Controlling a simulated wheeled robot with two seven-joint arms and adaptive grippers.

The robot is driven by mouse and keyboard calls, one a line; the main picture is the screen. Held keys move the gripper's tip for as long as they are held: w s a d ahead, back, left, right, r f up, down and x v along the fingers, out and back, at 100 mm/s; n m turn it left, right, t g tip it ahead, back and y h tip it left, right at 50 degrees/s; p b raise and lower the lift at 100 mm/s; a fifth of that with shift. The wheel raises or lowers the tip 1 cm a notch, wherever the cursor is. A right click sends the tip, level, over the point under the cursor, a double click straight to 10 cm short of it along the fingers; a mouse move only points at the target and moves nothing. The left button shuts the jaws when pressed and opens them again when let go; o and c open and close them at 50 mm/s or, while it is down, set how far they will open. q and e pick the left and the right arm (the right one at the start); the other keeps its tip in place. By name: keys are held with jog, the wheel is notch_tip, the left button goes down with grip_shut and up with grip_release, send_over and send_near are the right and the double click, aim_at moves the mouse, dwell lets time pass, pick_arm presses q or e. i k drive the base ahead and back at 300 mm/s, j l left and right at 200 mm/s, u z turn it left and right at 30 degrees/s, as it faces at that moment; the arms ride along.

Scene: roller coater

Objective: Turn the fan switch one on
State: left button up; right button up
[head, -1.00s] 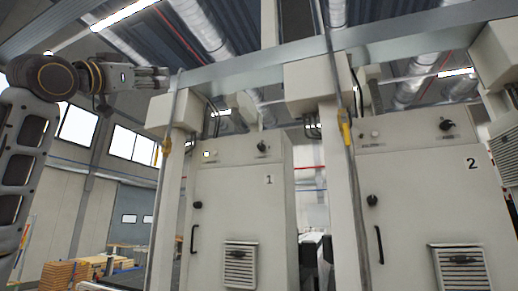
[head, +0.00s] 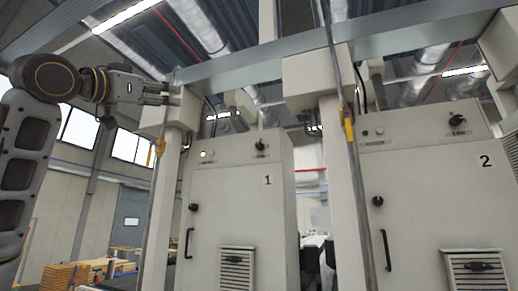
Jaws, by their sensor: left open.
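Cabinet 1 (head: 237,200) stands in the middle of the head view, marked with a "1". Near its top edge is a black rotary switch (head: 260,145), with a small lit yellowish lamp (head: 204,155) to its left. Its labels are too small to read. A black knob (head: 193,207) and a handle (head: 188,242) sit on its left side. My left gripper (head: 166,94) is raised at the upper left, apart from the cabinet and up and left of the switch. It is open and empty. My right gripper is not in view.
Cabinet 2 (head: 425,205) stands to the right with a similar black switch (head: 457,120). Pale posts (head: 165,195) and a beam (head: 250,67) frame the cabinets, close to my left gripper. Yellow-handled items hang by the posts. Wooden pallets (head: 58,275) lie at the lower left.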

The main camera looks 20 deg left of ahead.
aim_at(259, 146)
jog(key=i+l, duration=0.15)
jog(key=i, duration=0.5)
jog(key=i+l, duration=0.2)
jog(key=i, duration=0.45)
